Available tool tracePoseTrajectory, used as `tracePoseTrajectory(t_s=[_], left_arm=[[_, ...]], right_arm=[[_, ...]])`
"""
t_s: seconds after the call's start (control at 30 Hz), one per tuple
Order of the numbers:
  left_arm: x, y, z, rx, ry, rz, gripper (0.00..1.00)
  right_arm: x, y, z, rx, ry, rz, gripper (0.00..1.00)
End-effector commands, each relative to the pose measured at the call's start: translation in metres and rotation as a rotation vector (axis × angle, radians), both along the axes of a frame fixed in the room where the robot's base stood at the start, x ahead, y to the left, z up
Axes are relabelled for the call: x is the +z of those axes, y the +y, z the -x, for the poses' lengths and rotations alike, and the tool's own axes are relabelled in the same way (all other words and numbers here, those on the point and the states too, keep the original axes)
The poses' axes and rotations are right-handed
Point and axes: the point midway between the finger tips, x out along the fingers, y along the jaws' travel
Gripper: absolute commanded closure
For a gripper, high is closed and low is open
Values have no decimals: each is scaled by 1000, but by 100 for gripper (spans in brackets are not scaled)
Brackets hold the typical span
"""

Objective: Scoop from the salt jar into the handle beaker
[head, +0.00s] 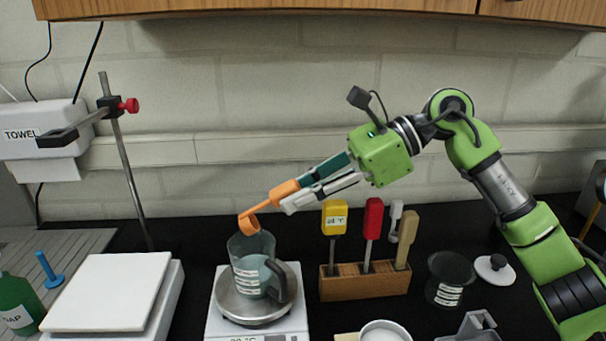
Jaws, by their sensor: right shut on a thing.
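My right gripper (292,197) reaches in from the right and is shut on an orange scoop (257,208). The scoop slants down to the left, its bowl just above the handle beaker's rim; I cannot tell whether the bowl holds anything. The clear handle beaker (247,270) stands upright on the round pan of a scale, its dark handle to the right. A dark jar (447,272) with a white label stands uncovered at the right; it may be the salt jar, but its label is too small to read. My left gripper is out of view.
The scale (215,322) sits at the front. A wooden block (365,286) holds several coloured-handled tools. A white lid (495,268) lies right of the dark jar. A white-topped device (107,291) and a clamp stand (124,165) are at left. A white-rimmed dish (385,331) is cut off at the bottom.

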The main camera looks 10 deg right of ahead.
Motion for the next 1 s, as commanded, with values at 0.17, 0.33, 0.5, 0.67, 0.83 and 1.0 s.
tracePoseTrajectory(t_s=[0.17,0.33,0.5,0.67,0.83,1.0], left_arm=[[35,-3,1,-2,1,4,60],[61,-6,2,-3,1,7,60],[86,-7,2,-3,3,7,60],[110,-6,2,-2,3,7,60],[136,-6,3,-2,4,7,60],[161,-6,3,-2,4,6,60]], right_arm=[[17,6,1,3,0,94,100],[22,12,1,3,-1,191,100],[26,20,1,4,-1,290,100],[31,28,1,3,-1,385,100],[35,36,1,4,0,487,100],[41,46,1,5,-4,599,100]])
